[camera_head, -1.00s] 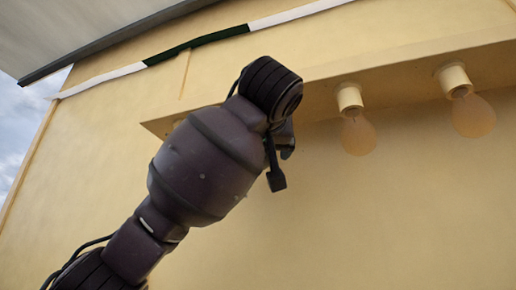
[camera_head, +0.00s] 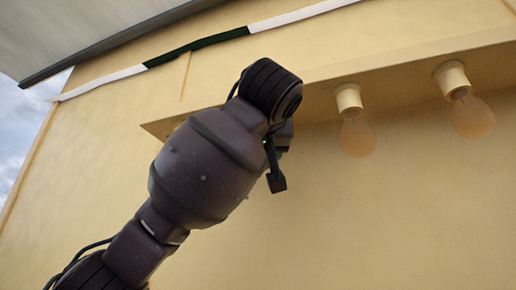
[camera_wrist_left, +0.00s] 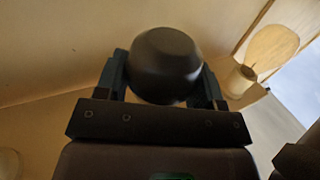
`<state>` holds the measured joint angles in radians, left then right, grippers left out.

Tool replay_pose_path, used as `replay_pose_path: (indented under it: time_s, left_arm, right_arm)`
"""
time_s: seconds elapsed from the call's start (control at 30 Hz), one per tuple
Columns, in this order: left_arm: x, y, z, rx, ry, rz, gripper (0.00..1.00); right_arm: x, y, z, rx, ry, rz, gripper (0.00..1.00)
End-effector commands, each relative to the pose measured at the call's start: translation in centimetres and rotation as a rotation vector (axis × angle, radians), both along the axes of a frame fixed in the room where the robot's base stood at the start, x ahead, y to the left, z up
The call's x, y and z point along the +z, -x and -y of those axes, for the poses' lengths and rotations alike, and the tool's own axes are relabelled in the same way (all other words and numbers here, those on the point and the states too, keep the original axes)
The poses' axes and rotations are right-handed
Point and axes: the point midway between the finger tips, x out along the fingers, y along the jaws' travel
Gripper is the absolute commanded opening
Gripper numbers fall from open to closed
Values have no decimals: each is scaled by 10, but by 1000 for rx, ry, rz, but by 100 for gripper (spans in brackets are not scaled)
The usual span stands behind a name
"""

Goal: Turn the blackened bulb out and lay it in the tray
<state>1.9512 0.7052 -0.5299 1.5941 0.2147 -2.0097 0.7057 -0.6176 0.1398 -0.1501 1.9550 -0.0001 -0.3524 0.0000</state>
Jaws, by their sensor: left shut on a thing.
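The blackened bulb (camera_wrist_left: 165,62) is dark and rounded in the left wrist view, between the fingers of my left gripper (camera_wrist_left: 164,84). The gripper is shut on it. In the head view my left gripper (camera_head: 280,160) is partly hidden by its own wrist, up at the underside of the ledge, and the blackened bulb is hidden there. The bulb's socket end is out of sight, so I cannot tell whether it still sits in a socket. The tray and my right gripper are in neither view.
A pale ledge (camera_head: 420,72) runs along the yellow wall (camera_head: 400,220). Another clear bulb (camera_wrist_left: 272,50) shows close by in the left wrist view.

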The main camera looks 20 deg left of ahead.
Motion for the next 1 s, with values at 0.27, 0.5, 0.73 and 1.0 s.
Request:
replay_pose_path:
  time_s: [0.27, 0.5, 0.73, 1.0]
  left_arm:
    - [-3, -1, -1, -89, 1, -3, 45]
    - [-3, -1, -1, -306, 3, -2, 45]
    - [-1, -1, -1, -574, 4, -3, 45]
    - [1, -1, -1, -867, 2, -3, 45]
  right_arm:
    - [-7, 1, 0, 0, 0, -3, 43]
    - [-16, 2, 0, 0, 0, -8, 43]
    - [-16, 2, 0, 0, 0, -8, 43]
    - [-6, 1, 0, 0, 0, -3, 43]
